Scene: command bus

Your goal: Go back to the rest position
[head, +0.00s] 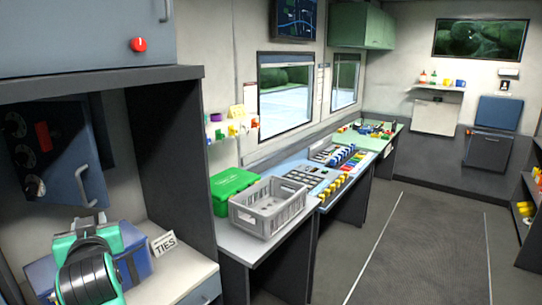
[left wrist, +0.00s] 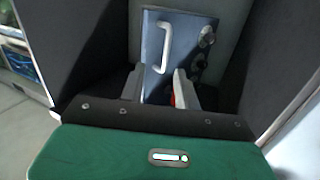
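My left arm's green and black wrist shows at the lower left of the head view, with the left gripper (head: 88,223) pointing into the dark alcove. In the left wrist view the two grey fingers of the left gripper (left wrist: 158,82) stand apart, with nothing clearly held between them. A blue panel door (left wrist: 158,50) with a pale handle is behind the fingers. Part of something red shows by the right finger; I cannot tell what it is. My right gripper is in neither view.
A blue bin (head: 136,252) and a TIES card (head: 164,243) stand on the counter beside my left wrist. The open blue door (head: 75,165) hangs above. A grey crate (head: 268,208) and green box (head: 230,190) sit further right. The aisle floor (head: 420,240) is clear.

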